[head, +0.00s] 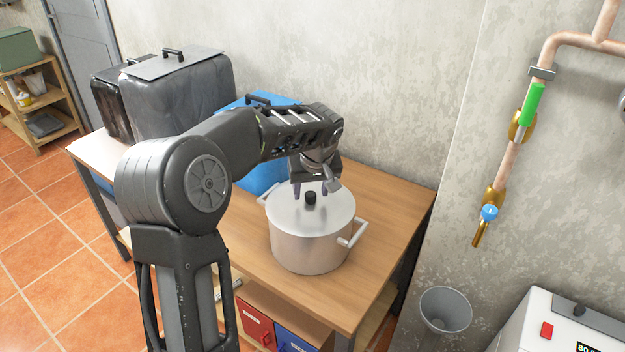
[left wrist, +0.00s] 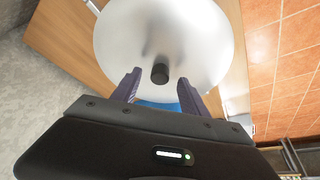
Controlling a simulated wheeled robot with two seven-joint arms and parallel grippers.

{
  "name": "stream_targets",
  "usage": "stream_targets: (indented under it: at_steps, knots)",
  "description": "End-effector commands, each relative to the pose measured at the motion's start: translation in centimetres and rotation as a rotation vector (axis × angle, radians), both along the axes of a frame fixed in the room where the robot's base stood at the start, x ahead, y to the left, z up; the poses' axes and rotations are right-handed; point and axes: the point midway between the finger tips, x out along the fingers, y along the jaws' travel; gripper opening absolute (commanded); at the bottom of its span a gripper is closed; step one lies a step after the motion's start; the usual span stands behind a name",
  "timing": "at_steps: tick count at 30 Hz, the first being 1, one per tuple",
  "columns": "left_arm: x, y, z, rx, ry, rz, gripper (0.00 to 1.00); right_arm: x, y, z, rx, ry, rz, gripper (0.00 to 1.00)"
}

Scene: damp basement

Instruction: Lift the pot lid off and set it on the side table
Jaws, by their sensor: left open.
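A silver pot (head: 309,245) with two side handles stands on a wooden table (head: 385,205). Its pale metal lid (head: 335,210) with a black knob (head: 311,197) sits on top. My left gripper (head: 310,190) is above the lid, open, pointing down near the knob. In the left wrist view, the lid (left wrist: 165,40) fills the upper middle and the knob (left wrist: 160,73) lies between and slightly beyond the fingertips of my open left gripper (left wrist: 159,82). I cannot tell whether the fingers touch the lid. My right gripper is not in view.
Dark lidded bins (head: 180,95) and a blue container (head: 258,180) stand on the table's left and back part. A plain wall (head: 400,80) is behind. Free tabletop lies right of the pot. A grey bucket (head: 445,308) and white appliance (head: 545,330) are at lower right.

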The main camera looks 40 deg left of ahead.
Motion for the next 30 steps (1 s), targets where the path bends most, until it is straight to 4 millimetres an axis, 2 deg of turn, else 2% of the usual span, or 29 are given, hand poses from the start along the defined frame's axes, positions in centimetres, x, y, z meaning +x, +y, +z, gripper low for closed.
stream_targets:
  at_steps: [6,14,30]
  knots:
    - [0.42,0.43,-1.37,0.0,-0.001,-0.001,0.52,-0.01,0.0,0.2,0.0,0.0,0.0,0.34]
    - [0.44,0.43,-1.43,0.0,-0.001,-0.001,0.51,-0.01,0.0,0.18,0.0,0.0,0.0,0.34]
    - [0.43,0.41,-1.4,0.0,-0.001,-0.001,0.07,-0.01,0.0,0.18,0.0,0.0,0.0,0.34]
